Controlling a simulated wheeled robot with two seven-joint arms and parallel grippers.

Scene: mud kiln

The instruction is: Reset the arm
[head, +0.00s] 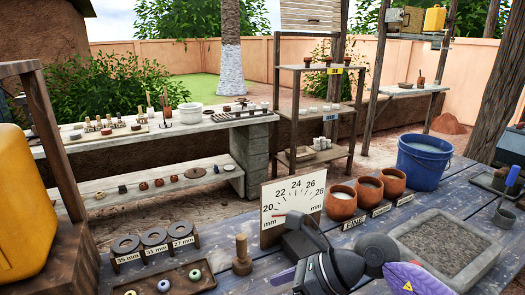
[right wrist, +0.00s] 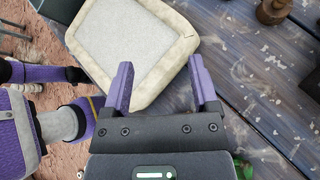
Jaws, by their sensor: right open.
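My right gripper (right wrist: 160,75) is open in the right wrist view. Its two purple fingers stand apart with nothing between them. They show in front of a pale pad with a cream rim (right wrist: 84,50) on the blue plank table; I cannot tell how high above it they are. In the head view my right arm comes in at the lower right, over the front of the table, and its black wrist and a purple part show at the bottom edge. My left gripper is not in view.
On the blue table (head: 225,283) stand a dial gauge board (head: 292,192), three terracotta cups (head: 341,203), a blue bucket (head: 424,162), a grey stone tray (head: 490,258), a ring rack (head: 155,252) and a wooden knob (head: 242,255). A yellow container (head: 22,205) is at left.

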